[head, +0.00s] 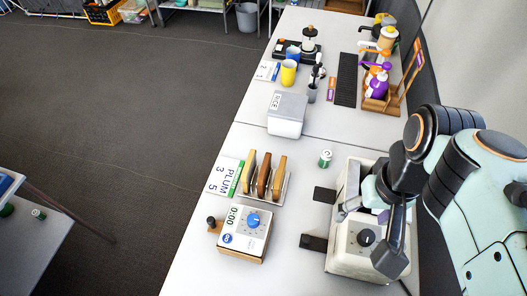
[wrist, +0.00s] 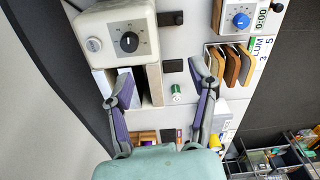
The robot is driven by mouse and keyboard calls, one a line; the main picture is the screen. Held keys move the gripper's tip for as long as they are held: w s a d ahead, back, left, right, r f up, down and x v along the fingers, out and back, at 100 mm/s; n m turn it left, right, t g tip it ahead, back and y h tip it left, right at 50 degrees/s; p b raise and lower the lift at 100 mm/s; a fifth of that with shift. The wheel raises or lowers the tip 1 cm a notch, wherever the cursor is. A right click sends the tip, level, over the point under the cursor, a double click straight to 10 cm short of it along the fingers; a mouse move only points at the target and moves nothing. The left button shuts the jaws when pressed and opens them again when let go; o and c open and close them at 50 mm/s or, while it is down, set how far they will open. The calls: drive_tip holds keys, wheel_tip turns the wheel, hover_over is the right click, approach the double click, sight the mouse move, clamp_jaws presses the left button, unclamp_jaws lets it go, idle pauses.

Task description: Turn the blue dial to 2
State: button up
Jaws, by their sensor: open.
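The blue dial (head: 253,220) is on the white face of a small timer box (head: 243,236) with a 0:00 display, at the front middle of the table in the head view. The blue dial also shows in the wrist view (wrist: 241,20) at the upper right. Marks surround it, but I cannot read its setting. My gripper (wrist: 160,85) is open and empty, its two purple-padded fingers wide apart. It is over the larger cream appliance with a black knob, to the right of the timer box in the head view, and apart from the blue dial.
The cream appliance (head: 345,258) has a black knob (head: 366,238). A rack of brown slabs (head: 264,178) stands just behind the timer box, beside a PLUM card (head: 224,176). A green-topped can (head: 325,158) and a RICE box (head: 287,114) stand farther back.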

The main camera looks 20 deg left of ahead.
drive_tip(key=w+a+f+n+g, duration=0.1)
drive_tip(key=w+a+n, duration=0.1)
drive_tip(key=w+a, duration=0.4)
drive_tip(key=n+g+h, duration=0.3)
drive_tip(key=n, duration=0.2)
hover_over(253, 219)
drive_tip(key=w+a, duration=0.2)
wheel_tip(253, 219, down, 14)
drive_tip(key=shift+w+f, duration=0.1)
drive_tip(key=shift+s+f, duration=0.25)
drive_tip(key=x, duration=0.6)
drive_tip(key=shift+d, duration=0.2)
clamp_jaws()
